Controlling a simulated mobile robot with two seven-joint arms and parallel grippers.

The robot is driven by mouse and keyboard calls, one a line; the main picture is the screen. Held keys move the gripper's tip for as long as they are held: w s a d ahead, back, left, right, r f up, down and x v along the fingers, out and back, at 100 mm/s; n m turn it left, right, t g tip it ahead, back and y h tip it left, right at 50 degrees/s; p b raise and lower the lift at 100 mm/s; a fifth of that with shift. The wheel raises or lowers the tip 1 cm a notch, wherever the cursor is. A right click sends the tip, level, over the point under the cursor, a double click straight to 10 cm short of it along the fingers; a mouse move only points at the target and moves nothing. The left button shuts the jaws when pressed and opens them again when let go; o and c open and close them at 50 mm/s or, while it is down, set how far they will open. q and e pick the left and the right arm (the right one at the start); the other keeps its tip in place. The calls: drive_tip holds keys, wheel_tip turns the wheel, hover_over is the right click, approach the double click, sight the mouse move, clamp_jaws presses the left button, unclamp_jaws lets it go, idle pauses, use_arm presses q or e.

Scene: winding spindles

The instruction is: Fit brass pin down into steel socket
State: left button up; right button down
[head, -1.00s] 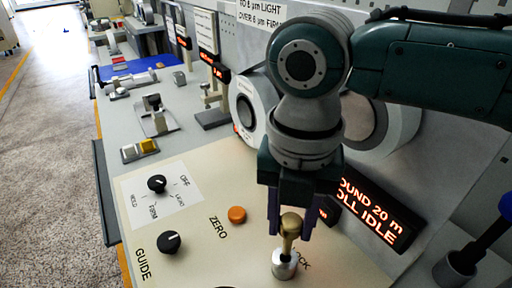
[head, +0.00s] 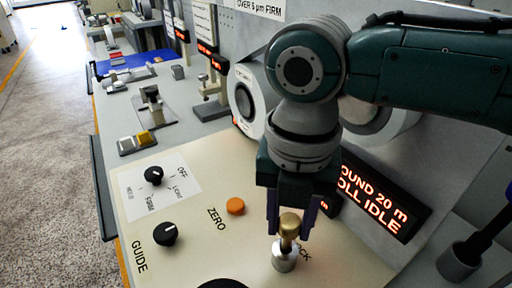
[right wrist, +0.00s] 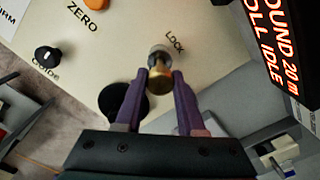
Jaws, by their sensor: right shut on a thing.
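The brass pin (head: 289,228) is upright between the fingers of my right gripper (head: 291,228), which is shut on it. Its rounded head shows at fingertip height. The steel socket (head: 283,260) is a short silver cylinder on the cream panel beside the LOCK label. The pin's lower end meets the socket's top; how deep it sits inside I cannot tell. In the right wrist view the pin (right wrist: 160,80) lies between the purple fingers and covers part of the socket (right wrist: 158,50). My left gripper is not in view.
The cream panel (head: 190,262) carries an orange ZERO button (head: 235,206) and black knobs (head: 165,234) to the left. A lit display (head: 378,205) stands close right of the gripper. A dark rod stands in a grey cup (head: 459,262) at far right.

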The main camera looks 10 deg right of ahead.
sight(288, 235)
drive_tip(key=shift+f+b, duration=1.1)
drive_tip(key=shift+f, duration=0.45)
drive_tip(key=shift+c, duration=2.2)
unclamp_jaws()
drive_tip(key=shift+r, duration=0.1)
drive_tip(key=shift+r, duration=0.1)
wheel_tip(288, 235, up, 10)
drive_tip(key=shift+f+p, duration=0.1)
drive_tip(key=shift+p, duration=0.45)
